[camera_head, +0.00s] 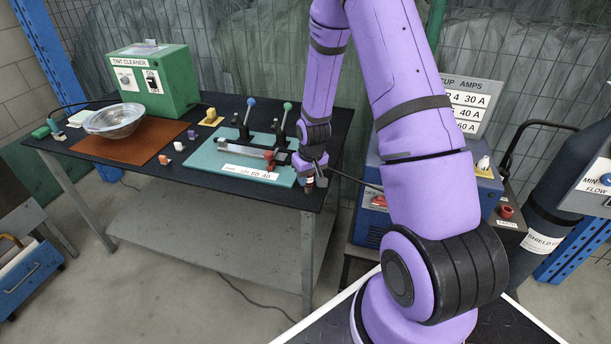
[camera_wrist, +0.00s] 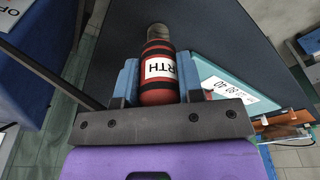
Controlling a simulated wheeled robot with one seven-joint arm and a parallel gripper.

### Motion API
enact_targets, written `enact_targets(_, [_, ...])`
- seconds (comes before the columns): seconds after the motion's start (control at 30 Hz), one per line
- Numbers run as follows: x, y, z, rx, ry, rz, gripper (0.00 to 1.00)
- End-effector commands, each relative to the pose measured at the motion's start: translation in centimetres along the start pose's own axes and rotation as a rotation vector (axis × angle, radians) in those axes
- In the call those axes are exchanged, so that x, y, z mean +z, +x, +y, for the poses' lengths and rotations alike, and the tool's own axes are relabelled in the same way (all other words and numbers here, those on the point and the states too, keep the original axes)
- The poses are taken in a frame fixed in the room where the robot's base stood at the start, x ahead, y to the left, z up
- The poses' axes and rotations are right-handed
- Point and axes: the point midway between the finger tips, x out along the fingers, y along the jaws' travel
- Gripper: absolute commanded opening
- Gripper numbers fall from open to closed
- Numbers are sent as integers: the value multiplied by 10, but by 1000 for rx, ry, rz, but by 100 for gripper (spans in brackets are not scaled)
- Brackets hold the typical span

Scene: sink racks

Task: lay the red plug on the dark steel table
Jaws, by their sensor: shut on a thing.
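The red plug (camera_wrist: 158,92) has dark bands, a grey metal tip and a white label reading "RTH" in part. My gripper (camera_wrist: 158,75) is shut on it, with a blue finger on each side. In the head view my gripper (camera_head: 311,168) hangs at the right part of the dark steel table (camera_head: 338,130), beside the teal board's right end. A small part of the plug (camera_head: 309,185) shows below the fingers. The table top (camera_wrist: 245,35) fills the upper right of the wrist view. I cannot tell the plug's height over the table.
The teal board (camera_head: 205,160) carries clamps with blue and green knobs. A metal bowl (camera_head: 115,121) stands on a brown mat (camera_head: 125,150), near a green machine (camera_head: 155,80). Several small coloured pieces lie mid-table. A blue welder (camera_head: 370,222) stands right of the table. A dark cable runs nearby.

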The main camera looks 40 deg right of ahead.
Motion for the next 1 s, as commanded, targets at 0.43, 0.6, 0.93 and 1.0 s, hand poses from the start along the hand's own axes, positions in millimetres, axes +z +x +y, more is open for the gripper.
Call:
enact_targets(0.43, [0, 2, 0, 0, 0, 0, 60])
enact_targets(0.6, [0, 2, 0, 0, 0, 0, 60])
enact_targets(0.93, [-1, -33, 0, 0, 0, 5, 60])
enact_targets(1.0, [-1, -45, 0, 1, 1, 5, 60])
